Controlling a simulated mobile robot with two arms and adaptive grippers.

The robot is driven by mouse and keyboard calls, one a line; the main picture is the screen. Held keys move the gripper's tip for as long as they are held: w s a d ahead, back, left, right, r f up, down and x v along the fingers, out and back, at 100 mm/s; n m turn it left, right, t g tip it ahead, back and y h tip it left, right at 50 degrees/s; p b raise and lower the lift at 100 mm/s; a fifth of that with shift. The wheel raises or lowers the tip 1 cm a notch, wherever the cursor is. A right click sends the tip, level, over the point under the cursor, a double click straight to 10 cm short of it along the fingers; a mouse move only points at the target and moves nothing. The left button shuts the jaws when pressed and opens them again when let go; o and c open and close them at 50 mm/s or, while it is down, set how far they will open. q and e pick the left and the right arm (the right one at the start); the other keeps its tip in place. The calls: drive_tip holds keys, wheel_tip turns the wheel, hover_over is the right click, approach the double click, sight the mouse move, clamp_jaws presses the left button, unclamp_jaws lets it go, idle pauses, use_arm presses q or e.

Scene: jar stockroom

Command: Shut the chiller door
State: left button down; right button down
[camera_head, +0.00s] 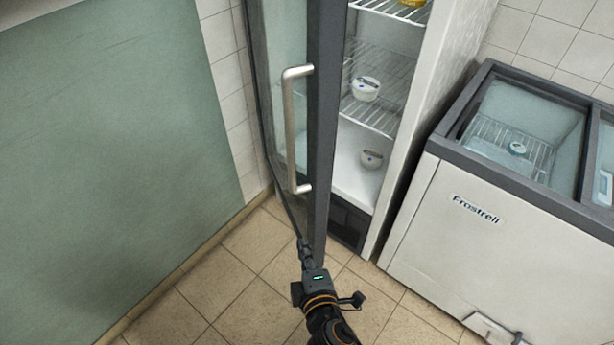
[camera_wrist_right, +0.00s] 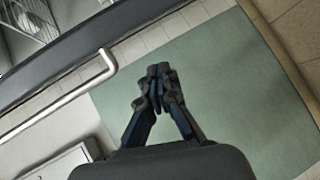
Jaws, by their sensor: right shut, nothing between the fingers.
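The chiller door (camera_head: 318,130) stands open in the head view, a dark-framed glass door swung out to the left of the chiller opening. Its pale bar handle (camera_head: 291,130) is on the face toward the left; the handle also shows in the right wrist view (camera_wrist_right: 75,94). The chiller (camera_head: 410,120) is white, with wire shelves in view. My right gripper (camera_head: 303,242) is shut and empty near the lower end of the door, below the handle. In the wrist view its closed fingers (camera_wrist_right: 158,72) are beside the handle, apart from it. Whether they touch the door frame is unclear. My left gripper is out of view.
White tubs (camera_head: 366,89) sit on the chiller shelves. A white chest freezer (camera_head: 480,225) with a grey rim and glass lids stands to the right. A green wall panel (camera_head: 110,150) is at left. The tiled floor (camera_head: 235,285) between is clear.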

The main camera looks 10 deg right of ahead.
wheel_tip(320, 180, up, 15)
drive_tip(key=d+t+h, duration=0.1)
drive_tip(key=d+t, duration=0.1)
drive_tip(key=t, duration=0.2)
drive_tip(key=w+p, duration=0.2)
drive_tip(key=w, duration=0.7)
drive_tip(key=shift+w, duration=0.2)
